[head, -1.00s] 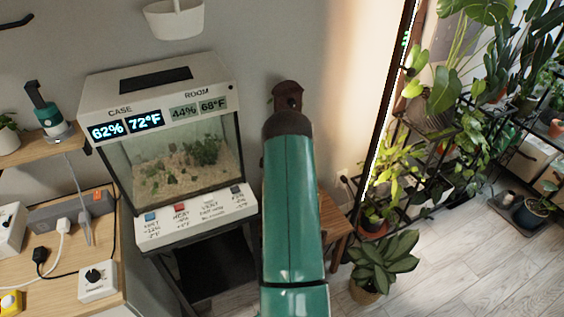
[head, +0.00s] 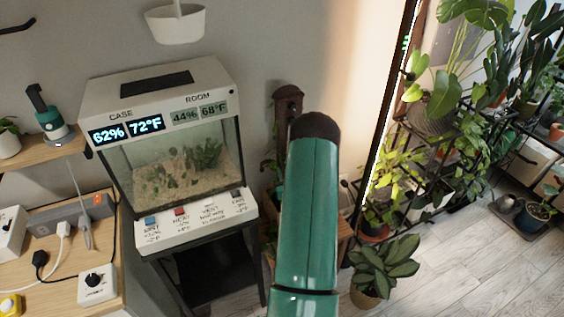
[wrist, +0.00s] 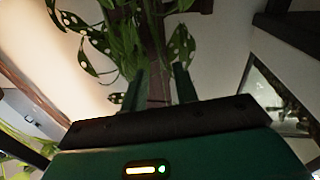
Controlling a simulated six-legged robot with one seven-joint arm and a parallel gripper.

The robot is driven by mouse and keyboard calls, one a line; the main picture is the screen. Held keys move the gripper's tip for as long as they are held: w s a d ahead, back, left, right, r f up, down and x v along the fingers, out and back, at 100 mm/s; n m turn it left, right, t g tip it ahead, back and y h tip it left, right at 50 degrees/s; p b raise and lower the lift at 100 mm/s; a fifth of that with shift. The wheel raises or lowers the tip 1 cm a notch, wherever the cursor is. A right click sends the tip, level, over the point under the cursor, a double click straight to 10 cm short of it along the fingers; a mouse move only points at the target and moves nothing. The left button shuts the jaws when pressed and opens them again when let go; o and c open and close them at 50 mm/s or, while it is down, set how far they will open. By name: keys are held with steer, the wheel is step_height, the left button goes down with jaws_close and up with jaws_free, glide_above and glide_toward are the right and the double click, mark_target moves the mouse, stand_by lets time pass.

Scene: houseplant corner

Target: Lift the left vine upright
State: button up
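Vines with white-spotted green leaves (wrist: 92,38) hang around a brown post (wrist: 157,85) in the wrist view. More spotted leaves (wrist: 181,45) show on the post's right side. I cannot tell which stem is the left vine. In the head view the post's top (head: 288,95) and a few leaves (head: 268,168) show left of my arm, which hides the rest. My gripper (wrist: 160,82) has its two green fingers apart, pointing at the post and lower leaves. No stem is clearly held between them; contact with the leaves cannot be told.
A terrarium (head: 165,90) on a dark stand is left of the post. A wooden stand (head: 344,228) is partly behind my arm. A potted plant (head: 385,265) stands on the floor at right, near a plant rack (head: 440,160). A white hanging pot (head: 178,25) is above.

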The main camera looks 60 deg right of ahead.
mark_target(281, 159)
steer(key=x, duration=0.6)
steer(key=shift+w+d, duration=0.2)
steer(key=shift+d, duration=0.05)
jaws_close()
